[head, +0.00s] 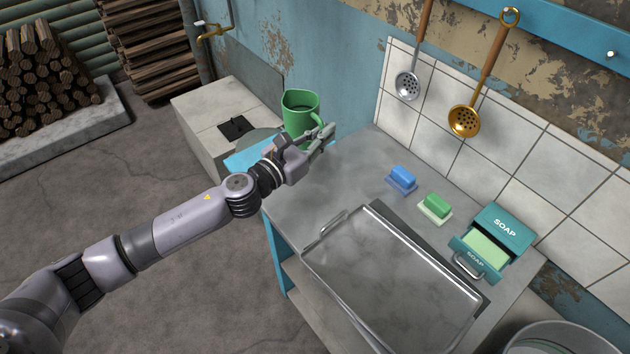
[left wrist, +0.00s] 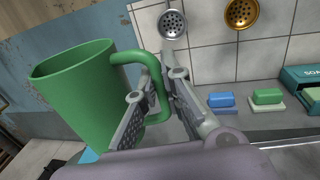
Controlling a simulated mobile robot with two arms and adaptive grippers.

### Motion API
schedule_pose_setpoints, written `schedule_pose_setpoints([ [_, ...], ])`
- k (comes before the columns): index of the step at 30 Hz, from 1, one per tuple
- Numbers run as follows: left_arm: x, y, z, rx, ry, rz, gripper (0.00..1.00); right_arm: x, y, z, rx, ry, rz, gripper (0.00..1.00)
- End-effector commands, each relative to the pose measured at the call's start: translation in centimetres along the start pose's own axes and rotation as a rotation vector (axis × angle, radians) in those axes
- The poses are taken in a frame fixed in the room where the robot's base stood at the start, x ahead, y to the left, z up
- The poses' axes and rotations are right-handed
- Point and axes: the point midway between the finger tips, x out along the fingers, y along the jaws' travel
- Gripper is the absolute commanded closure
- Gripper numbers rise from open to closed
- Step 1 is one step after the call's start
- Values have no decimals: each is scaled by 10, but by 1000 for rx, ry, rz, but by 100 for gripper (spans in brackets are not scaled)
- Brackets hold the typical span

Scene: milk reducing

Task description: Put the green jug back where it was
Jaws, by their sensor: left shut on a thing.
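The green jug (head: 299,113) is upright at the back left end of the grey counter in the head view. It fills the left part of the left wrist view (left wrist: 82,98), with its handle toward the right. My left gripper (head: 325,140) is shut on the jug's handle; its fingers show on either side of the handle in the left wrist view (left wrist: 158,100). I cannot tell whether the jug's bottom touches a surface, since my gripper and wrist hide it. My right gripper is not in view.
A blue block (head: 402,176) and a green block (head: 435,206) lie on the counter. A SOAP box (head: 503,228) and a metal tray (head: 390,275) are to the right. A concrete block with a basin (head: 215,115) stands at left. Ladles hang on the tiled wall.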

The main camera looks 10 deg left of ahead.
Motion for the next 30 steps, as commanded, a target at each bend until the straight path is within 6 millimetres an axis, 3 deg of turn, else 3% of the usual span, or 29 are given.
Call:
schedule_pose_setpoints([
  [1,0,-1,-23,-8,3,2,100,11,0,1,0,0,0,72],
  [3,-1,-2,-42,-7,4,3,100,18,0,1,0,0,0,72],
  [12,0,-1,-115,-5,0,4,100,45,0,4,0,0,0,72],
  [20,0,0,-138,-1,-1,2,100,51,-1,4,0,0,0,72],
  [27,0,-1,-173,-3,0,2,100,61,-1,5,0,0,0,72],
  [30,0,0,-176,-1,-1,2,100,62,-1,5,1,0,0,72],
])
